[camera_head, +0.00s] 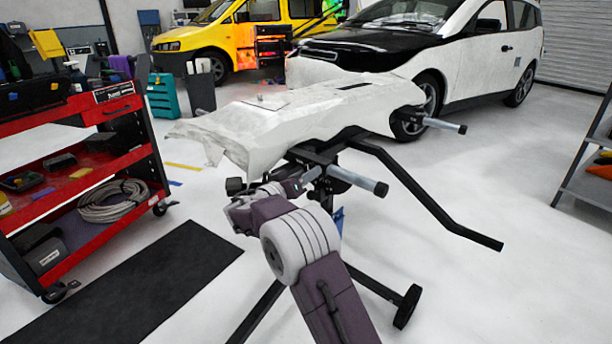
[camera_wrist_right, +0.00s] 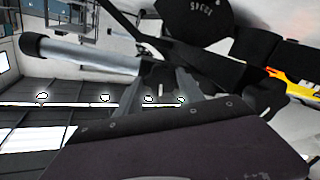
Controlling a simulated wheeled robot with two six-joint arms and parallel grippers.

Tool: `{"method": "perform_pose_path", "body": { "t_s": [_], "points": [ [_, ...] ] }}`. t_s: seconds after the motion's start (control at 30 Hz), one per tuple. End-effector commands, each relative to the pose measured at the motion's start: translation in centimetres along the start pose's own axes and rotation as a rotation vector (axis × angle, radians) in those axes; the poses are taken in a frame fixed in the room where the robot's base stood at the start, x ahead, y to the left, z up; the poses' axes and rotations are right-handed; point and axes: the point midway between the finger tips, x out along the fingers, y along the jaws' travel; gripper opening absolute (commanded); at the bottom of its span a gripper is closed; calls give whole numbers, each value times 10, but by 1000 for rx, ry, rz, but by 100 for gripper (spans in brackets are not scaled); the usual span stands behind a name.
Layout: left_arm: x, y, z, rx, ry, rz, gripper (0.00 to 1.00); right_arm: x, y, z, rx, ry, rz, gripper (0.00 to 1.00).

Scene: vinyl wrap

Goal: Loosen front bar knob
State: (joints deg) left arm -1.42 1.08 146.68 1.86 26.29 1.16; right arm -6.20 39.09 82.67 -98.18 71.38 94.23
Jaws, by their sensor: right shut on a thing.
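My right gripper (camera_head: 303,181) reaches in under the near end of a white-wrapped car panel, at the metal stand (camera_head: 440,218). In the right wrist view its fingers (camera_wrist_right: 160,88) are shut on a small part by the front bar. The gripped part, at the place of the front bar knob, is mostly hidden by the fingers, and its shape is unclear. The front bar (camera_head: 358,180), a grey tube with a dark end cap, sticks out to the right just beyond the gripper. It also shows in the right wrist view (camera_wrist_right: 85,55). My left gripper is not in view.
The white panel (camera_head: 290,115) lies on the stand, above my gripper. A bent black stand leg reaches right. A red tool cart (camera_head: 75,195) stands left beside a black mat (camera_head: 135,290). A grey shelf (camera_head: 585,165) stands right. The floor between is open.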

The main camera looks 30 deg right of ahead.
Motion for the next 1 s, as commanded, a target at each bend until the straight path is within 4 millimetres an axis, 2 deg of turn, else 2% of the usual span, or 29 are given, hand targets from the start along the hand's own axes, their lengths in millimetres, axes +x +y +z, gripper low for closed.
{"method": "perform_pose_path", "body": {
  "t_s": [0.47,1.0],
  "points": [
    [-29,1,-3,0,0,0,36,0,2,-3,-452,-56,0,5],
    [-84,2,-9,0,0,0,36,0,3,-7,-963,-115,-1,4]
  ]
}}
